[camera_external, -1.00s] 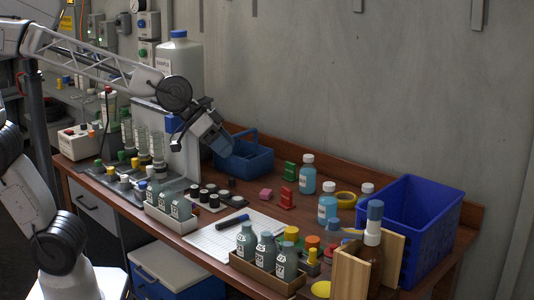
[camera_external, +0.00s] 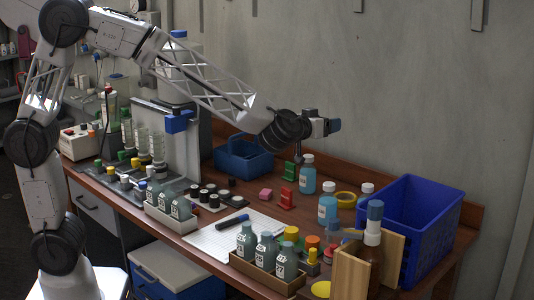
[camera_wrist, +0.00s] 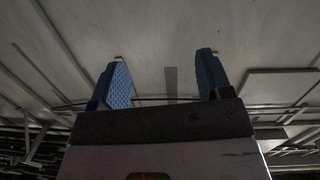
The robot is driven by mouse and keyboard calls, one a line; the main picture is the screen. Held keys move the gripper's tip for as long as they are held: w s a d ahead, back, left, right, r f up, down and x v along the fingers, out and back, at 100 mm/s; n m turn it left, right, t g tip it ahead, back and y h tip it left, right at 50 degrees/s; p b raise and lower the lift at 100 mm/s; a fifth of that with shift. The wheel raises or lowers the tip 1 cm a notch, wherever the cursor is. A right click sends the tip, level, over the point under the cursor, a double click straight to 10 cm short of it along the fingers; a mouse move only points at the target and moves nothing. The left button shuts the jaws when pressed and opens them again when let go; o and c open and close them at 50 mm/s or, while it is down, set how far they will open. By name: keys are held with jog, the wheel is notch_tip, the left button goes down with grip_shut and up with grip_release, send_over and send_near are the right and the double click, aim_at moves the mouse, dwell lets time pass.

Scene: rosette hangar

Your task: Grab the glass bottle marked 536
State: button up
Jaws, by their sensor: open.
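Several glass bottles with white labels stand on the wooden bench in the external view. One group of grey-green bottles (camera_external: 266,250) is in a tan box at the front. Another group (camera_external: 166,200) is in a white tray further left. Blue bottles with white caps (camera_external: 308,178) stand near the back, one more (camera_external: 327,208) closer. The label numbers are too small to read, so I cannot tell which is 536. My gripper (camera_external: 334,126) is above the back bottles, apart from them. In the wrist view my gripper (camera_wrist: 163,88) has its blue fingers apart with nothing between them.
A blue crate (camera_external: 446,215) stands at the right, beside a wooden holder (camera_external: 350,272) with a brown bottle (camera_external: 373,236). A blue basket (camera_external: 245,158) is at the back. Red and green pieces and a yellow ring (camera_external: 346,198) lie near the blue bottles.

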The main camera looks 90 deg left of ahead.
jog(key=w+a+f+n+g+y, duration=0.1)
jog(key=a+f+n+g+y, duration=0.1)
jog(key=a+f+g+y, duration=0.15)
jog(key=n+y, duration=0.1)
send_near(331, 184)
jog(key=a, duration=0.1)
jog(key=w+a, duration=0.1)
jog(key=a+g, duration=0.1)
jog(key=shift+w+a+f, duration=0.15)
jog(key=shift+w+a, duration=0.05)
jog(key=shift+w, duration=0.15)
jog(key=shift+x, duration=1.3)
jog(key=shift+x, duration=2.6)
